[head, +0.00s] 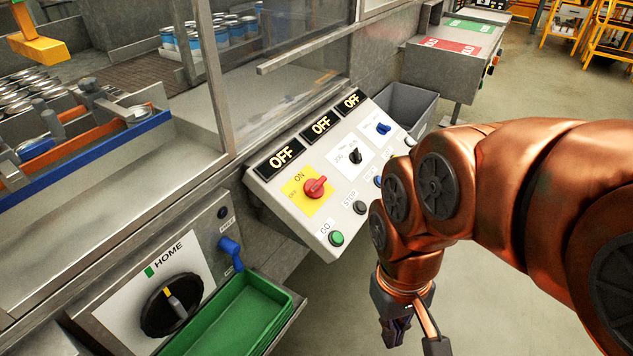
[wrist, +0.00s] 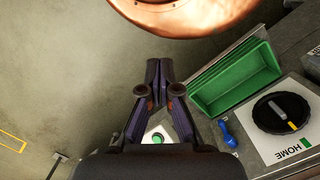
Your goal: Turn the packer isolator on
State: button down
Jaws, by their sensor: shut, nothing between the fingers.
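A sloped grey control panel (head: 283,203) stands in the middle of the head view. It carries a red rotary switch (head: 315,187) on a yellow plate, a black rotary switch (head: 355,155) and a blue rotary switch (head: 383,128). Three black displays above them, left (head: 281,157), middle (head: 322,125) and right (head: 351,101), all read OFF. I cannot read which switch is the packer isolator. My gripper (head: 396,332) hangs to the right of and below the panel, apart from it. In the wrist view its fingertips (wrist: 158,70) are together and empty, above the floor.
Push buttons, including a green one (head: 336,238), line the panel's front edge. A green tray (head: 235,318), a blue handle (head: 230,251) and a black HOME dial (head: 172,304) lie lower left. A clear guard (head: 285,60) stands behind the panel.

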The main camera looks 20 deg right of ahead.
aim_at(314, 188)
jog(key=k, duration=0.5)
jog(key=u, duration=0.75)
jog(key=i, duration=0.95)
jog(key=z, duration=0.4)
